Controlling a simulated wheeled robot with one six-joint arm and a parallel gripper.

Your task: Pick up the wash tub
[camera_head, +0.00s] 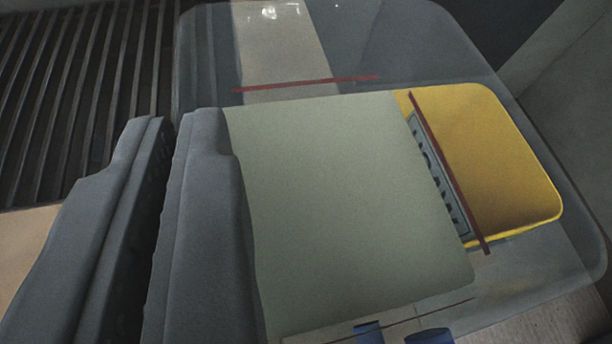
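The wash tub (440,45) appears to be the clear, grey-tinted container with rounded corners across the middle and right of the view. My gripper (178,125) is at its left side, with two dark grey fingers close together. The tub's left wall runs down to the fingertips and lines up with the narrow slit between them. The fingers look closed on that wall, though the contact itself is hidden. A pale green panel (340,210) and a yellow piece (500,160) with a dark lettered label show within the tub's outline.
Two dark red strips show, one (305,84) near the top and one (452,180) beside the yellow piece. Small blue parts (368,333) sit at the bottom edge. A dark slatted surface (75,90) lies at upper left. A grey surface (575,110) rises at the right.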

